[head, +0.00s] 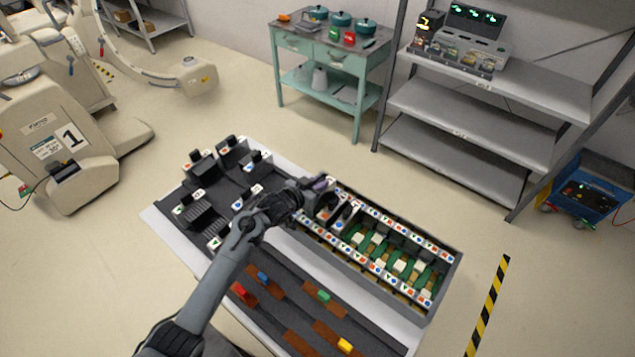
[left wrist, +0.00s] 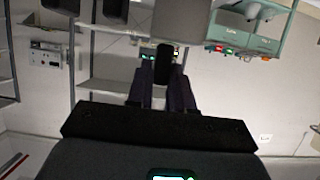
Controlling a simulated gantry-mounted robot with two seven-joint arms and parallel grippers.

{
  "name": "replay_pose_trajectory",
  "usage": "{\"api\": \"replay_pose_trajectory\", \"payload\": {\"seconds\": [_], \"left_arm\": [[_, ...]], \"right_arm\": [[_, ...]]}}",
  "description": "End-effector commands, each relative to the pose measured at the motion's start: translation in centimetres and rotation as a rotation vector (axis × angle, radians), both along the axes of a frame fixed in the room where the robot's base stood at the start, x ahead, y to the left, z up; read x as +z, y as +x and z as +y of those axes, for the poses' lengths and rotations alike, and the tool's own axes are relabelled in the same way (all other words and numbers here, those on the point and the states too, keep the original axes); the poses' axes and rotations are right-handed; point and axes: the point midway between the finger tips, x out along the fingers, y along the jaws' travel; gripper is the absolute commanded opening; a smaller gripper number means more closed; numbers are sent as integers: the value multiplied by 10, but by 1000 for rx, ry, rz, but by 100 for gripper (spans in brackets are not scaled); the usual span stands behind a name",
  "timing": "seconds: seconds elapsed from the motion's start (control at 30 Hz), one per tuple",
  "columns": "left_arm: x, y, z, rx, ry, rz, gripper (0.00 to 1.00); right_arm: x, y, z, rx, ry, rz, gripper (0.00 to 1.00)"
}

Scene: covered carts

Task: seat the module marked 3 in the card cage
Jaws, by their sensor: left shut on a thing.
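The card cage (head: 452,268) is a long dark frame at the right of the cart, with coloured marks along both rails and green boards inside. My left gripper (head: 318,184) is over the cage's far left end, shut on a module. In the left wrist view a dark block (left wrist: 164,66) shows between its fingers (left wrist: 160,92). The held module is mostly hidden in the head view, and its mark cannot be read. Dark modules (head: 338,214) stand in the cage's left end, beside the gripper. I cannot tell whether the held module touches the cage. My right gripper is not in view.
A dark tray (head: 222,178) with several marked modules lies left of the cage. Brown strips with coloured blocks (head: 324,296) lie in front. Grey shelves (head: 455,115) and a green table (head: 330,60) stand behind, with clear floor between.

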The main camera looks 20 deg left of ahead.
Motion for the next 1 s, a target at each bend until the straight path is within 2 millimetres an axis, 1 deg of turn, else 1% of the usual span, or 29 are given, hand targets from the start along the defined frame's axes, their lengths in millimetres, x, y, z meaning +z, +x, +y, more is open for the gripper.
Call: {"api": "replay_pose_trajectory", "payload": {"seconds": [0.03,0.5,0.7,1.0], "left_arm": [[-4,1,0,0,-1,-3,0],[-34,1,0,1,-1,-3,0],[-41,1,0,0,-1,-4,0],[-45,1,0,0,-2,-5,0]], "right_arm": [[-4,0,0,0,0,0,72],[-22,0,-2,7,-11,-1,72],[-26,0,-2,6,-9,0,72],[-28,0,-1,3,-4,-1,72]]}}
